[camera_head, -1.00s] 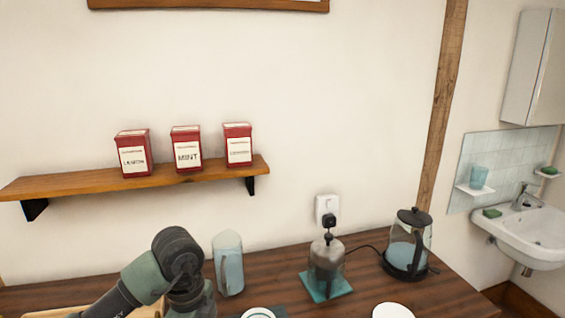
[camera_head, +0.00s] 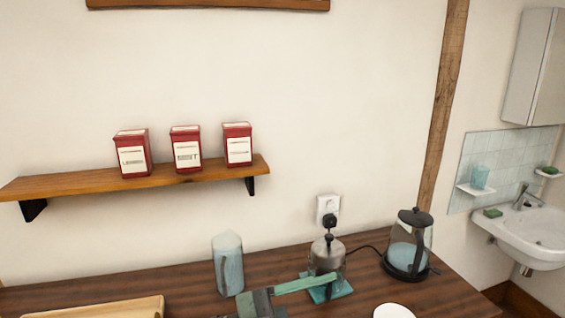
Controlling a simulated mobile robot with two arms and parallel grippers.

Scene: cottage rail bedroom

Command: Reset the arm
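A grey-green part of my arm, which looks like my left gripper (camera_head: 305,284), shows at the bottom centre. No held object shows. My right gripper is not in view.
A white dish (camera_head: 393,311) and wooden tray (camera_head: 95,308) lie in front. Red tins (camera_head: 186,149) sit on the wall shelf (camera_head: 80,186).

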